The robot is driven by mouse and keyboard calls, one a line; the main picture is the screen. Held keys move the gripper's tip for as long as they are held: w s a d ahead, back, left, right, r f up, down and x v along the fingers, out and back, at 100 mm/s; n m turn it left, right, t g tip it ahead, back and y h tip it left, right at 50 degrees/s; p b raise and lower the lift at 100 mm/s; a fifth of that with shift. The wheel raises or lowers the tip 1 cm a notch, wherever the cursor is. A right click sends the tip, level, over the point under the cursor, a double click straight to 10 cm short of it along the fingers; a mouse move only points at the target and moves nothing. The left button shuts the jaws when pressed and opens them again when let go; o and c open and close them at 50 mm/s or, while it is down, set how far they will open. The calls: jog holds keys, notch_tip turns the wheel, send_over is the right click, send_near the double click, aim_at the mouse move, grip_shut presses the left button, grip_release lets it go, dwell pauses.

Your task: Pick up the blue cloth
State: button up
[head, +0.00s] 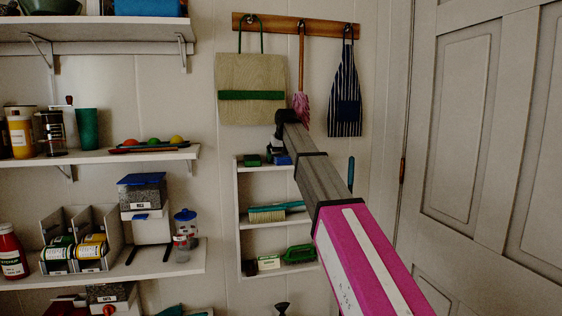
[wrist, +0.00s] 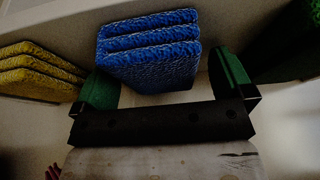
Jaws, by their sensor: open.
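The blue cloth (wrist: 150,55) is a folded stack of thick layers in the wrist view. In the head view a bit of blue cloth (head: 284,160) shows on the top shelf of the small wall unit, partly behind my arm. My gripper (wrist: 165,86) is open, with one green-padded finger on each side of the cloth's near part. A gap shows at the right finger; the left finger is very close to the cloth, and I cannot tell whether it touches. In the head view my gripper (head: 276,151) is at that shelf, mostly hidden.
A folded yellow cloth (wrist: 38,70) lies left of the blue one, and a dark green item (wrist: 285,45) is at the right. Lower shelves hold a brush (head: 268,213) and a green scrubber (head: 299,253). A bag (head: 250,77) and striped apron (head: 345,95) hang above.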

jog(key=c, duration=1)
